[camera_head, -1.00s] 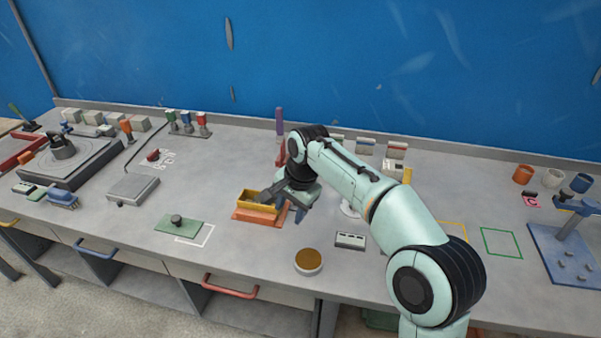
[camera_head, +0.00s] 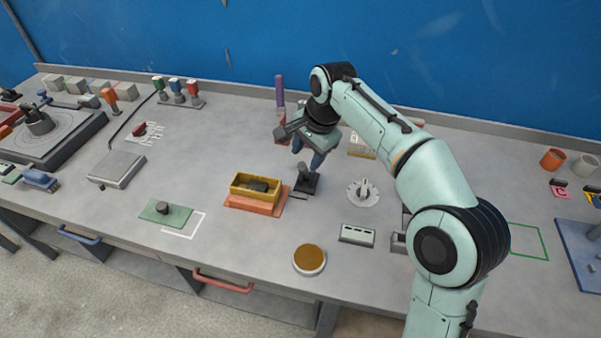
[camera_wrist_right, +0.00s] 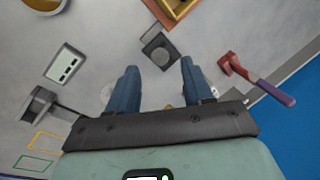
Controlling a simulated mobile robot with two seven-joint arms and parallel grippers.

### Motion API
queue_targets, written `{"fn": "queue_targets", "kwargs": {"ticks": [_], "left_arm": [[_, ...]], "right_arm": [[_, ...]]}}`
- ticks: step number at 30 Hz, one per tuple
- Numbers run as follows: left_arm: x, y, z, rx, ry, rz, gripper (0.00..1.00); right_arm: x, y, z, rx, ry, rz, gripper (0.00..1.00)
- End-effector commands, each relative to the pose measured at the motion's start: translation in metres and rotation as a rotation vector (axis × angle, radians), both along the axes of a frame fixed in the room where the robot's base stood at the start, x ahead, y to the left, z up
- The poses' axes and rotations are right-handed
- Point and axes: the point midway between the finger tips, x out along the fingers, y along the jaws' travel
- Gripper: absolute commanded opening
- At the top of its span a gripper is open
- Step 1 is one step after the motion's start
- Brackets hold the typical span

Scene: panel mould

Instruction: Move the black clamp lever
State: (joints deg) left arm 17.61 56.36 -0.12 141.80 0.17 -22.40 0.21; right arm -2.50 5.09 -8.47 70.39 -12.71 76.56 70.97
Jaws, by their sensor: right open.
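The black clamp lever (camera_head: 307,180) stands on a small dark base just right of the yellow mould (camera_head: 243,192). In the right wrist view the black lever (camera_wrist_right: 159,46) shows from above, ahead of and between the fingers. My right gripper (camera_head: 308,162) is open and empty above it, with blue fingers pointing down. The fingertips (camera_wrist_right: 158,67) are apart from each other, and I cannot tell if either touches the lever. My left gripper is not in view.
A round grey dial (camera_head: 363,192) lies to the right, with a white-topped box (camera_head: 357,235) and a brown-filled dish (camera_head: 309,259) nearer the front edge.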

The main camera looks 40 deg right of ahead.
Motion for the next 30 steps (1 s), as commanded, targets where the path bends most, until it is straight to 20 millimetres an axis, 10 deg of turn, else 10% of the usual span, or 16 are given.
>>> {"fn": "queue_targets", "kwargs": {"ticks": [12, 25, 30], "left_arm": [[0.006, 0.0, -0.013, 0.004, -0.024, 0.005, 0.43], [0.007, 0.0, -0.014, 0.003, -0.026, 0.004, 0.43], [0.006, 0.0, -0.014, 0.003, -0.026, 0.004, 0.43]], "right_arm": [[0.019, 0.003, -0.072, 0.001, 0.001, -0.001, 0.51], [0.022, 0.003, -0.081, 0.001, 0.0, 0.0, 0.51], [0.022, 0.003, -0.08, 0.001, 0.0, 0.0, 0.0]]}}
